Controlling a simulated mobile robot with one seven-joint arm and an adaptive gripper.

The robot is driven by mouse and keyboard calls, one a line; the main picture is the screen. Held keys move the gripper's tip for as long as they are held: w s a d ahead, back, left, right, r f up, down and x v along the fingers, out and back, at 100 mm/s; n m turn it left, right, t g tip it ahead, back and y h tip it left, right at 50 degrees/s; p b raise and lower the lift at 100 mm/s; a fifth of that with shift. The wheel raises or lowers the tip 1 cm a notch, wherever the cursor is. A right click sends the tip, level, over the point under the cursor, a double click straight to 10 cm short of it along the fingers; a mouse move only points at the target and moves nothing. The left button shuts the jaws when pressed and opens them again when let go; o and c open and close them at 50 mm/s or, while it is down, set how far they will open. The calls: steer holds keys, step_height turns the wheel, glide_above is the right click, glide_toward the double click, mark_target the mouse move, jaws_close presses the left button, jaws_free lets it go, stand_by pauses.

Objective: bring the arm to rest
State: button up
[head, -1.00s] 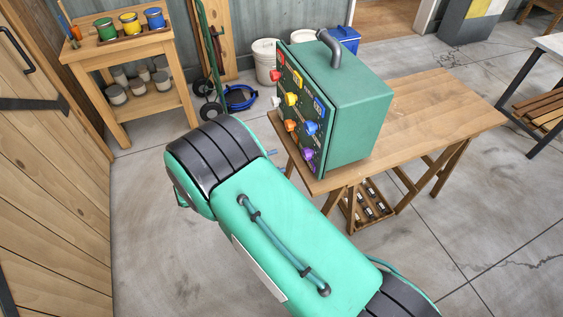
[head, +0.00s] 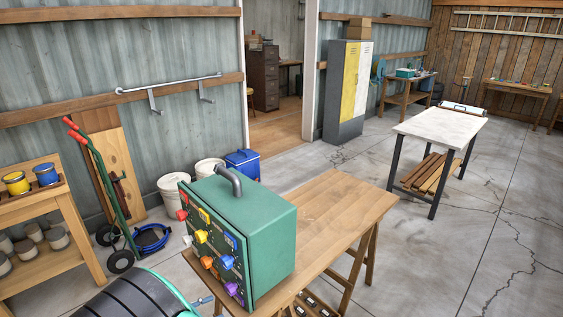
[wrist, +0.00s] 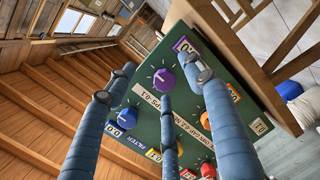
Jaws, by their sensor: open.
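My gripper (wrist: 165,85) shows in the wrist view with its blue jointed fingers spread open and nothing held between them. Behind the fingers is the dark green front of a panel box (wrist: 185,110), with a purple knob (wrist: 163,78), a blue knob (wrist: 127,118) and an orange knob (wrist: 233,92). The fingers overlap the panel in the picture; I cannot tell the exact gap. In the head view the green box (head: 262,240) stands upright on a wooden table (head: 338,215). My arm shows only at the bottom left there, in front of the box's knobbed side.
A wooden shelf (head: 50,258) with paint pots is at the left. A hand truck (head: 103,200), white buckets (head: 173,193) and a blue container (head: 243,163) stand by the wall. A pale-topped table (head: 440,130) is at the right. Open floor lies between the tables.

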steer(key=d+r+g+p, duration=0.25)
steer(key=d+g, duration=0.35)
steer(key=d, duration=0.7)
steer(key=s+d+r+m+g+y+b, duration=0.2)
steer(key=d+r+m+g+y, duration=0.3)
steer(key=d+r, duration=1.05)
steer(key=s+d+r+m+t+y+b, duration=0.1)
steer(key=s+d+r+t+y, duration=0.2)
steer(key=s+d+r, duration=0.3)
steer(key=s+d+r+t+y, duration=0.3)
steer(key=s+d+r, duration=0.3)
steer(key=s+d, duration=0.3)
steer(key=s+y, duration=0.1)
steer(key=s, duration=0.2)
steer(key=shift+d+m+y+b, duration=0.3)
steer(key=shift+m+y+b, duration=0.05)
steer(key=shift+m+y, duration=0.05)
steer(key=shift+r, duration=0.15)
